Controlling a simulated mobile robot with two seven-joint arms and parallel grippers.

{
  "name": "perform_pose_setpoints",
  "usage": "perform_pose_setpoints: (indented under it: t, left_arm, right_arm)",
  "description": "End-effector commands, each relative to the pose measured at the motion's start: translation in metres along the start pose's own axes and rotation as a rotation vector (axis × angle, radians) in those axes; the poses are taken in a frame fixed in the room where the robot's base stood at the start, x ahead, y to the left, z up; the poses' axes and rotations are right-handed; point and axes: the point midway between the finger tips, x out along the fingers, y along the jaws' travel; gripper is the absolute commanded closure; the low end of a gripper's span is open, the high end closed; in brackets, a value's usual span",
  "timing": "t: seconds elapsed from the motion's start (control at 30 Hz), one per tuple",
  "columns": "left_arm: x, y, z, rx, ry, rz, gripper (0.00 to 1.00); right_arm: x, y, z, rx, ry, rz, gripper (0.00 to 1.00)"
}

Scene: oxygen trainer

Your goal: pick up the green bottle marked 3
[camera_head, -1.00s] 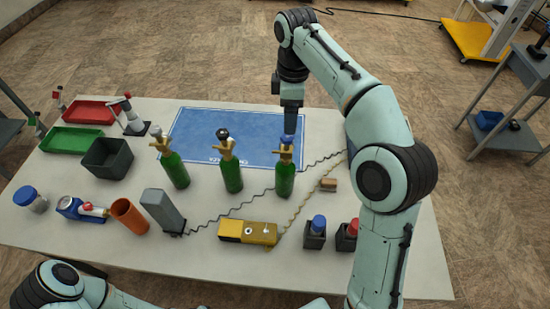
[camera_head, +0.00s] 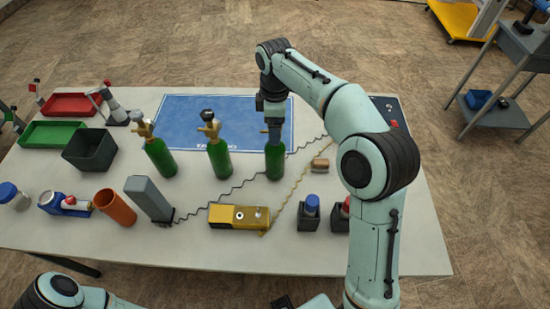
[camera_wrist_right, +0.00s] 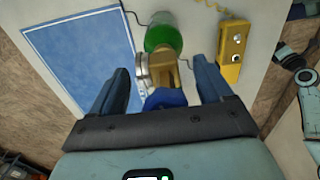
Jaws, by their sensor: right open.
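Three green bottles with brass valves stand in a row on the table: the left bottle (camera_head: 160,158), the middle bottle (camera_head: 219,160) and the right bottle (camera_head: 275,163). I cannot read any number on them. My right gripper (camera_head: 273,128) points down over the right bottle and hides its valve. In the right wrist view that bottle (camera_wrist_right: 164,38) shows its green body, brass valve and blue top between the two fingers of my right gripper (camera_wrist_right: 163,85). The fingers are open, with visible gaps on both sides. My left gripper is not in view; only part of that arm shows at bottom left.
A blue mat (camera_head: 185,112) lies behind the bottles. A yellow device (camera_head: 238,217), a grey box (camera_head: 148,198) and an orange cup (camera_head: 117,207) stand in front. Dark holders with a blue-topped item (camera_head: 311,207) and a red-topped item are at front right. Wires run between them.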

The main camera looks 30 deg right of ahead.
Motion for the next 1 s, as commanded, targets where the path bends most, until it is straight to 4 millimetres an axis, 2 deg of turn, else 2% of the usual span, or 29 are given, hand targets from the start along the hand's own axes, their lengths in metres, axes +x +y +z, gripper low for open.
perform_pose_setpoints:
  t: [0.27, 0.5, 0.87, 1.0]
  left_arm:
    - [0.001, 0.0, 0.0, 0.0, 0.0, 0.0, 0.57]
    - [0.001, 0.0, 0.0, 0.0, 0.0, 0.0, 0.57]
    - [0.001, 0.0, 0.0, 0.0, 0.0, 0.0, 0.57]
    - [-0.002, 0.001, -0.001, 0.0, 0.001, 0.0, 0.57]
  right_arm:
    - [0.003, 0.0, 0.0, 0.0, 0.001, 0.001, 0.21]
    - [0.003, 0.0, 0.0, 0.0, 0.001, 0.001, 0.99]
    - [0.002, 0.0, 0.0, 0.0, 0.003, 0.003, 1.0]
    - [-0.006, 0.001, -0.001, 0.0, 0.004, 0.005, 1.0]
